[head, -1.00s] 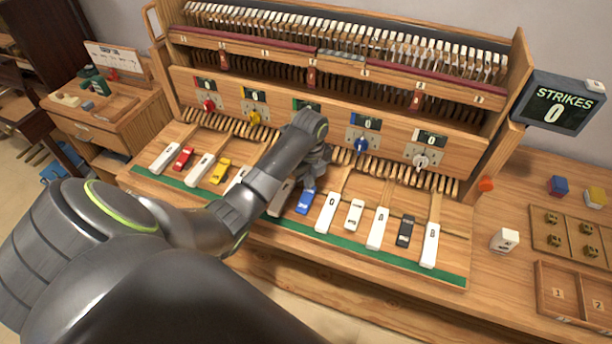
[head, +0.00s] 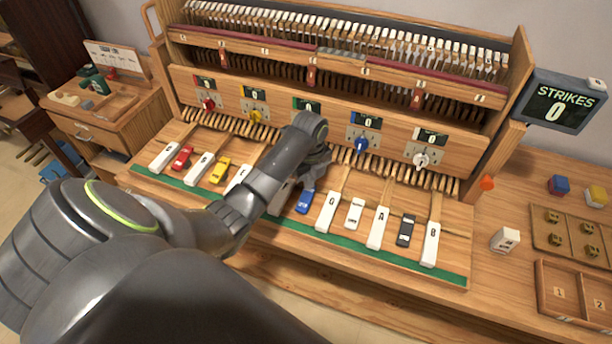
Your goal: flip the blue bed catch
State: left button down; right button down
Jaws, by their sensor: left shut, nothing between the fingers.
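A blue catch-like knob (head: 361,146) sticks out of a metal plate under the blue-marked counter on the wooden front panel (head: 385,137). I cannot tell from the picture which blue part bears the name bed catch. My left gripper (head: 319,162) is shut and empty. It hangs over the back of the keys, above the blue key and left of the blue knob, apart from the knob. My wrist hides part of the panel and some keys. My right gripper is not in view.
Other knobs are red (head: 209,105), yellow (head: 255,116) and white (head: 421,160). An orange piece (head: 487,183) stands at the keyboard's right end. A screen (head: 560,103) reads STRIKES 0. A white block (head: 505,240) and a tray (head: 580,291) lie right.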

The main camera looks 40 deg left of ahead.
pick_arm(q)
jog(key=shift+f+b, duration=0.35)
jog(key=shift+f, duration=0.35)
notch_tip(320, 180, up, 7)
jog(key=p, duration=0.8)
jog(key=shift+r, duration=0.15)
dwell(0.6)
